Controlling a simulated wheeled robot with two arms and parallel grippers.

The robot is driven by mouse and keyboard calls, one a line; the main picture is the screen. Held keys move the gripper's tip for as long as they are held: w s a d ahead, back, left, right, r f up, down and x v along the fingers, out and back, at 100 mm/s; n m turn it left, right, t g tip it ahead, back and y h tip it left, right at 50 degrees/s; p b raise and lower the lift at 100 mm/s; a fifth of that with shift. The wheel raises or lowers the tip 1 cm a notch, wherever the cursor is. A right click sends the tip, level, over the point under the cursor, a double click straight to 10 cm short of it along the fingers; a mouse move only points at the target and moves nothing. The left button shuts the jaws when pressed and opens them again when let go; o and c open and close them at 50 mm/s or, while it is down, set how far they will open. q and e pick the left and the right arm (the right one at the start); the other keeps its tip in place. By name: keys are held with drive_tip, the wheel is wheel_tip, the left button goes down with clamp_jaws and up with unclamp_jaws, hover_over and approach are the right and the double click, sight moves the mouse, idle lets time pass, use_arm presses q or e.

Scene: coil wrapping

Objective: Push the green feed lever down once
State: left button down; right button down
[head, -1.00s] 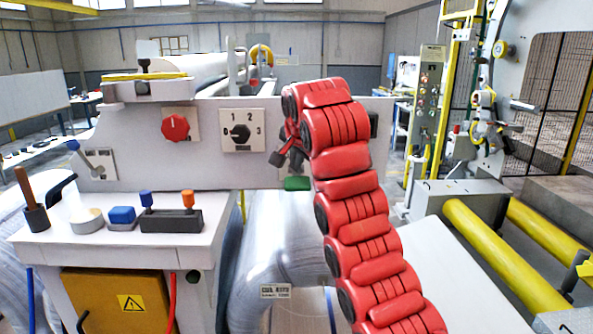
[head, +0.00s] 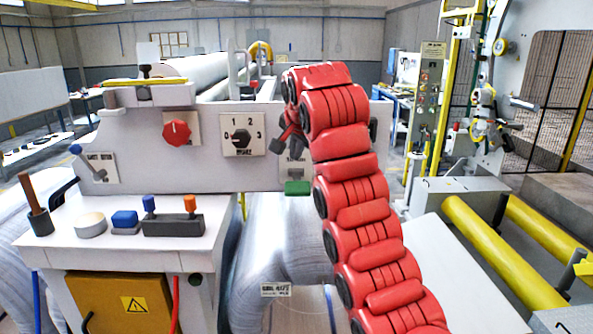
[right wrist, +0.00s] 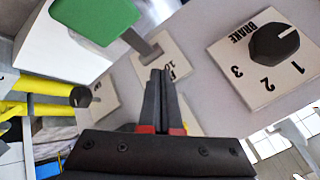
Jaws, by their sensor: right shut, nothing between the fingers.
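The green feed lever (head: 297,187) sticks out from the lower edge of the machine's white front panel, right of the brake dial. In the right wrist view its green handle (right wrist: 95,18) and grey stem show at the top left, in front of a label plate. My right gripper (head: 277,146) is shut and empty, above the green handle in the head view and apart from it. In the right wrist view the closed fingertips (right wrist: 160,75) are close to the lever's label plate, which they partly cover. My left gripper is not in view.
The brake dial (head: 241,134) and a red knob (head: 177,132) sit left of the lever on the panel. A white side table (head: 110,250) holds a block with a blue and an orange knob (head: 172,223). Yellow rollers (head: 500,250) lie at the right.

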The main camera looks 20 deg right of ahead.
sight(296, 178)
wheel_tip(296, 178, up, 3)
drive_tip(key=shift+r+p, duration=0.1)
drive_tip(key=shift+p, duration=1.15)
drive_tip(key=shift+w, duration=0.1)
